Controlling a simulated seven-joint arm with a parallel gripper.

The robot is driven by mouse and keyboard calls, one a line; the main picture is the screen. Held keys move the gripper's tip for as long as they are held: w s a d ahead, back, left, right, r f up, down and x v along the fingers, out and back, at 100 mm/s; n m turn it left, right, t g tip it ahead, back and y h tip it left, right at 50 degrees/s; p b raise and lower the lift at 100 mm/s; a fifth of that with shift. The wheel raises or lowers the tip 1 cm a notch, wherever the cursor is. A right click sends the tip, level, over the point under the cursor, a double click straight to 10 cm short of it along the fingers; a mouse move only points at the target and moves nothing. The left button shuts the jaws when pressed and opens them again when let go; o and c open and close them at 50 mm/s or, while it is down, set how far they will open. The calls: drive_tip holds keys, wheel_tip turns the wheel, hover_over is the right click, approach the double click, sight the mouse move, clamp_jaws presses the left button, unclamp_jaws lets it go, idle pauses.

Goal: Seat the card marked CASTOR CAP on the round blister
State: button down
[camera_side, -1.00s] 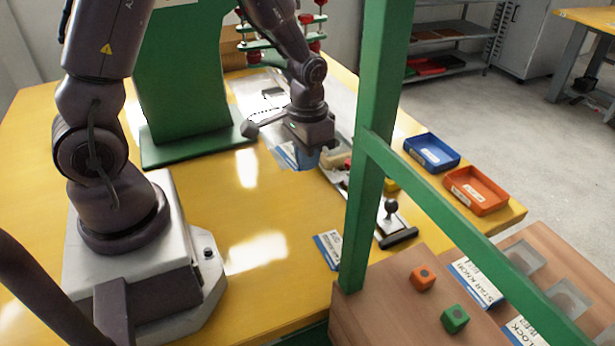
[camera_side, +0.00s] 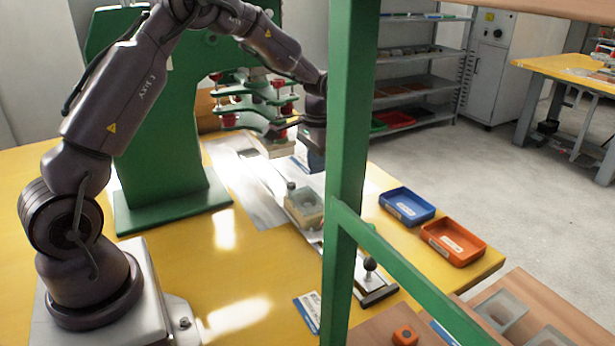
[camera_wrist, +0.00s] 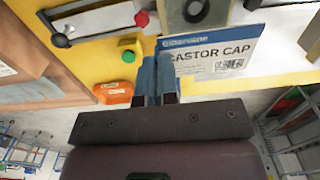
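The CASTOR CAP card (camera_wrist: 212,58), white with a blue top band, shows face-on in the wrist view. My gripper (camera_wrist: 157,75) has its blue fingers close together at the card's left edge and appears shut on it. In the side view my gripper (camera_side: 314,158) hangs above the sliding fixture, with the card (camera_side: 301,161) beside its fingers, partly hidden. A pale block with a grey recess (camera_side: 304,206) sits on the fixture below. In the wrist view a grey holder with a round dark centre (camera_wrist: 195,10) is cut off at the top; it looks like the round blister's place.
A green press (camera_side: 160,130) stands behind. A green post (camera_side: 348,120) hides part of the work. Blue (camera_side: 407,205) and orange (camera_side: 453,241) trays lie to the right. A black-knobbed handle (camera_side: 370,267) is at the fixture's near end. Another card (camera_side: 308,310) lies at the table's front.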

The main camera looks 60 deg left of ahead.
sight(317, 213)
drive_tip(key=shift+w+a+f, duration=0.1)
drive_tip(key=shift+a+f, duration=0.05)
drive_tip(key=shift+f, duration=1.55)
drive_tip(key=shift+w+a+f, duration=0.15)
drive_tip(key=shift+f, duration=1.5)
drive_tip(key=shift+w+a+f, duration=0.1)
drive_tip(key=shift+a+f, duration=0.05)
drive_tip(key=shift+f, duration=1.55)
drive_tip(key=shift+f, duration=0.65)
drive_tip(key=c, duration=1.8)
unclamp_jaws()
drive_tip(key=o, duration=0.5)
drive_tip(key=c, duration=0.4)
drive_tip(key=shift+r, duration=0.1)
drive_tip(key=shift+r, duration=3.45)
